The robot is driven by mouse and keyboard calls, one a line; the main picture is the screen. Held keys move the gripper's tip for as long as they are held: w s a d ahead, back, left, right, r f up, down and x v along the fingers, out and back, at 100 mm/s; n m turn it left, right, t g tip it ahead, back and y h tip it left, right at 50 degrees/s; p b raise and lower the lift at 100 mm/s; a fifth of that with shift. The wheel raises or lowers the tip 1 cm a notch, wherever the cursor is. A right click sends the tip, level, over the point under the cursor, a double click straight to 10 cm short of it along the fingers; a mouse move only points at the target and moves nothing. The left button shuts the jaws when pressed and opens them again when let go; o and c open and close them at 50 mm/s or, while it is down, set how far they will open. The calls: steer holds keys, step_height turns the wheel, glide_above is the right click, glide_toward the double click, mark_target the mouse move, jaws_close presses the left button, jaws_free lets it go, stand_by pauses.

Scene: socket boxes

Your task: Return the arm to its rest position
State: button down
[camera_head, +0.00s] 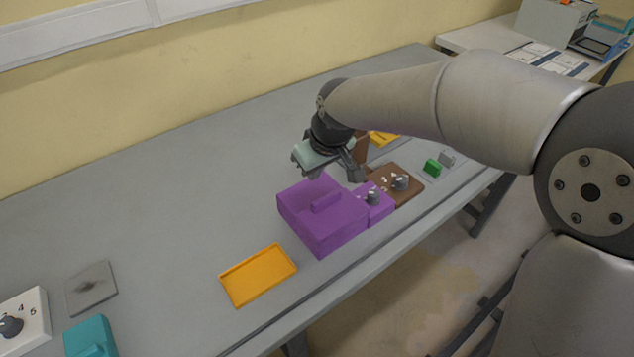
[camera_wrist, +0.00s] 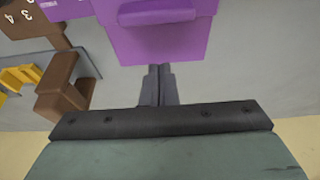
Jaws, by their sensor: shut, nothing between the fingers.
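My arm (camera_head: 400,100) reaches in from the right over the grey table in the head view. My gripper (camera_head: 350,172) hangs above the table just behind the purple box, with its fingers pointing down. In the wrist view my gripper's fingers (camera_wrist: 158,82) are together and hold nothing. The purple box (camera_head: 325,215) has a raised handle on its lid and lies close in front of the fingers; it also shows at the top of the wrist view (camera_wrist: 160,42). I cannot tell from these views whether the fingers touch it.
A brown box with a knob (camera_head: 402,184) stands right of the purple one. Green (camera_head: 432,168) and teal (camera_head: 90,336) pieces sit farther out. The table's left-back area is clear, up to the yellow wall.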

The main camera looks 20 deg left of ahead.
steer(key=v, duration=0.7)
steer(key=s+d+f+m+h+p, duration=0.1)
steer(key=s+d+m+h, duration=0.15)
steer(key=d, duration=0.75)
steer(key=s+d+f+m+h+p, duration=0.15)
steer(key=s+d+m, duration=0.25)
steer(key=d, duration=0.6)
steer(key=s+d+f+m+g, duration=0.1)
steer(key=s+d+f+m, duration=0.3)
steer(key=s+d, duration=0.6)
steer(key=shift+d+g+y, duration=0.3)
steer(key=shift+g+y, duration=0.1)
steer(key=shift+s+f+m, duration=0.1)
steer(key=shift+f+m, duration=0.05)
steer(key=shift+m, duration=0.1)
